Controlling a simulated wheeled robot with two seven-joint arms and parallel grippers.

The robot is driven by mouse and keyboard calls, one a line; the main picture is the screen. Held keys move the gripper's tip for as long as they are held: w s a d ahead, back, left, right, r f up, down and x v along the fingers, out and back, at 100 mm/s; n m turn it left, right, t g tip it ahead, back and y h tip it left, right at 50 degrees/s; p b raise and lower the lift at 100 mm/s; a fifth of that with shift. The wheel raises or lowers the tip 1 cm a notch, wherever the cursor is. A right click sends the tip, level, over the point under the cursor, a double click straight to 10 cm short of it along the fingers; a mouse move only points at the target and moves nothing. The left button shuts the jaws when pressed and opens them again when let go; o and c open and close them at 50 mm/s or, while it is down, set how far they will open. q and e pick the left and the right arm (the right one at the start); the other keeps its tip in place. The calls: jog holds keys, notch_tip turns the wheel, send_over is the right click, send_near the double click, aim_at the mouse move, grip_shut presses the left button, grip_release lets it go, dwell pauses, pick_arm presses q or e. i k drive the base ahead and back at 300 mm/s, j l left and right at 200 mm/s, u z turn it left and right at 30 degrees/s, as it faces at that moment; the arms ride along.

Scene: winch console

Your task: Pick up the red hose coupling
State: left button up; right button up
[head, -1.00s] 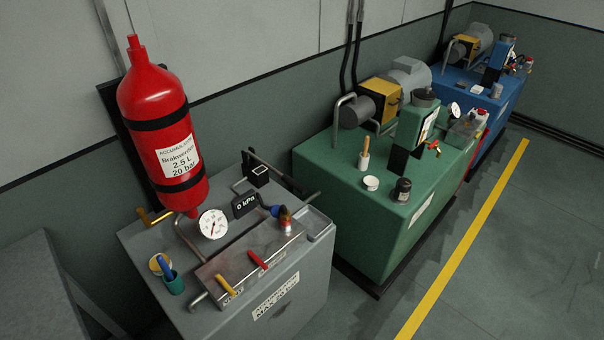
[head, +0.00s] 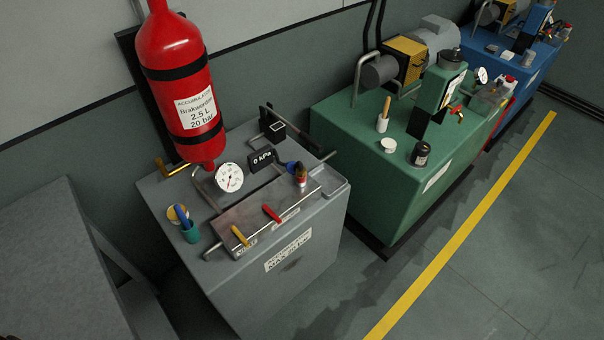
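A small part with a red-orange top and a pale metal lower end (head: 301,176) stands upright at the back right of the grey console's (head: 240,290) top. It looks like the red hose coupling, but it is too small to be sure. A blue fitting (head: 292,166) sits right beside it; I cannot tell whether they are joined. Neither of my grippers is in the head view.
A red accumulator bottle (head: 180,80) rises behind the grey console. Around the part are a pressure gauge (head: 229,177), a kPa display (head: 262,157), a red lever (head: 272,212) and a yellow lever (head: 240,236). A green console (head: 350,150) stands to the right; floor in front is clear.

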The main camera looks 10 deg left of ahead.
aim_at(301, 176)
jog(key=l+u, duration=0.1)
jog(key=u, duration=0.25)
jog(key=i+l+u, duration=0.1)
jog(key=u, duration=0.25)
jog(key=l+u, duration=0.1)
jog(key=u, duration=0.2)
jog(key=i+l+u, duration=0.15)
jog(key=l+u, duration=0.3)
jog(key=l, duration=0.75)
jog(key=l+u, duration=0.45)
jog(key=l, duration=0.7)
